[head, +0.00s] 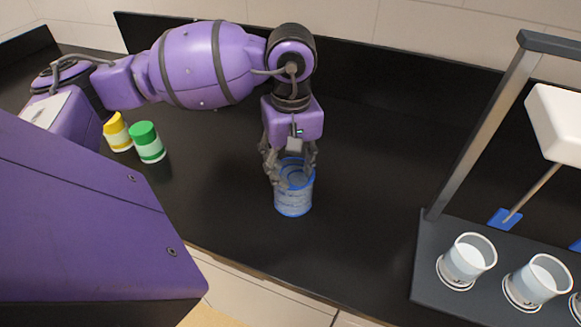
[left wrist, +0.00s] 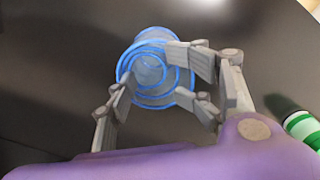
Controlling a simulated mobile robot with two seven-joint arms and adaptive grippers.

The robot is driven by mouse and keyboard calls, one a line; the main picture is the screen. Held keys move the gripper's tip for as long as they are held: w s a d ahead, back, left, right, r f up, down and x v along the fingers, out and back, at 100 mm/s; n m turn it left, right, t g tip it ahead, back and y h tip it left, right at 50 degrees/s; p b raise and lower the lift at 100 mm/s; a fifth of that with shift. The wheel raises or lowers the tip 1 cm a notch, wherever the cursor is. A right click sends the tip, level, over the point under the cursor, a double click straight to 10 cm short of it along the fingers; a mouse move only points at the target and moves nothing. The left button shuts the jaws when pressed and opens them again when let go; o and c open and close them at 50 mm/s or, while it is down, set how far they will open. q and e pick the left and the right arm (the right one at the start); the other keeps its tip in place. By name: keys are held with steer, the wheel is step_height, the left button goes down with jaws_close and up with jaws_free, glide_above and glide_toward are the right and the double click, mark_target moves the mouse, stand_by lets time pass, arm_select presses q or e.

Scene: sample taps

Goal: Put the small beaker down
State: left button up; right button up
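The small beaker (head: 293,198) is clear with blue markings and stands upright near the middle of the black counter in the head view. It also shows in the left wrist view (left wrist: 152,92), seen from above as blue rings. My left gripper (head: 292,172) points down over it, with its grey fingers around the upper part from opposite sides. In the left wrist view the fingers (left wrist: 155,82) overlap the beaker and look closed on it. I cannot tell whether its base touches the counter. My right gripper is not in view.
A yellow-capped jar (head: 117,132) and a green-capped jar (head: 148,143) stand at the left. A dark stand (head: 432,262) at the right holds white cups (head: 467,262) under a tap with a blue paddle (head: 505,219). The counter between beaker and stand is clear.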

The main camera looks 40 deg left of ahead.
arm_select(q)
step_height(320, 180, up, 13)
stand_by(0.4)
stand_by(0.5)
